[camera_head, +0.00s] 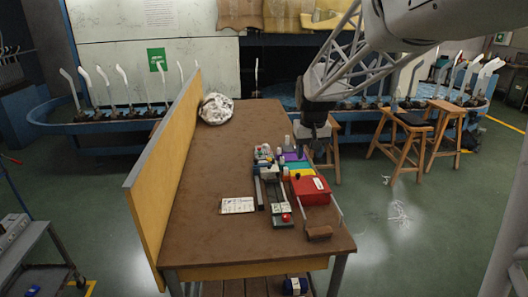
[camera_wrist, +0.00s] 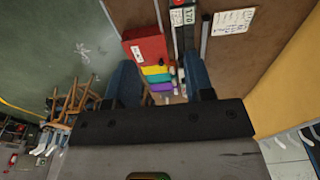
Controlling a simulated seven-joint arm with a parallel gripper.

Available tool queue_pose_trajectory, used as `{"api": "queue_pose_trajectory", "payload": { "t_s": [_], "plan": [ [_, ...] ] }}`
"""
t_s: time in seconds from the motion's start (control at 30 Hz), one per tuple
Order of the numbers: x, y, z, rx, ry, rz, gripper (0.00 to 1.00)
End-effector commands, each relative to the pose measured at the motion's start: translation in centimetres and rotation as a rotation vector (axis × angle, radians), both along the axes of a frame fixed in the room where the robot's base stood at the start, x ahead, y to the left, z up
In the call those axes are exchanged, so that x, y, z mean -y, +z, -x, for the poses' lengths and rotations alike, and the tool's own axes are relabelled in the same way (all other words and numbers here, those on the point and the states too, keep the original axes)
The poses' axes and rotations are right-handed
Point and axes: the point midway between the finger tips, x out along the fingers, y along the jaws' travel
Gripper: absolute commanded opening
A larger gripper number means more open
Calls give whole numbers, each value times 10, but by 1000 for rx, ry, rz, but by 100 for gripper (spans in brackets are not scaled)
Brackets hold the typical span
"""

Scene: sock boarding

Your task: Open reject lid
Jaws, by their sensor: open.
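A red box (camera_head: 310,190) with a white label stands on the right part of the brown table. Its top looks flat and closed. In the wrist view the red box (camera_wrist: 148,46) lies ahead of my fingers, slightly left of centre. My gripper (camera_head: 316,140) hangs above and behind the box, near the table's right edge. In the wrist view my gripper (camera_wrist: 162,68) has its two dark fingers spread wide, with nothing held between them. The fingers appear apart from the box. Any handle on the lid is too small to make out.
Purple, teal and yellow strips (camera_head: 297,164) lie just behind the box. A rail device with a red button (camera_head: 286,217) stands to its left, with a white card (camera_head: 238,205) beyond. A yellow partition (camera_head: 165,180) walls the table's left side. The table's left middle is clear.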

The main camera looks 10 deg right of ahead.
Motion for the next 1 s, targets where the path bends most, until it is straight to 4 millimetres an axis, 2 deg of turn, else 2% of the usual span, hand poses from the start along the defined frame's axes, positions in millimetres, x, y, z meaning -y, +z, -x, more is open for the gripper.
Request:
{"api": "queue_pose_trajectory", "payload": {
  "t_s": [0.1,0.57,1.0],
  "plan": [
    [4,-11,-28,-12,0,-1,48],
    [19,-58,-130,-47,2,-3,48],
    [35,-123,-220,-83,6,-6,48]
  ]
}}
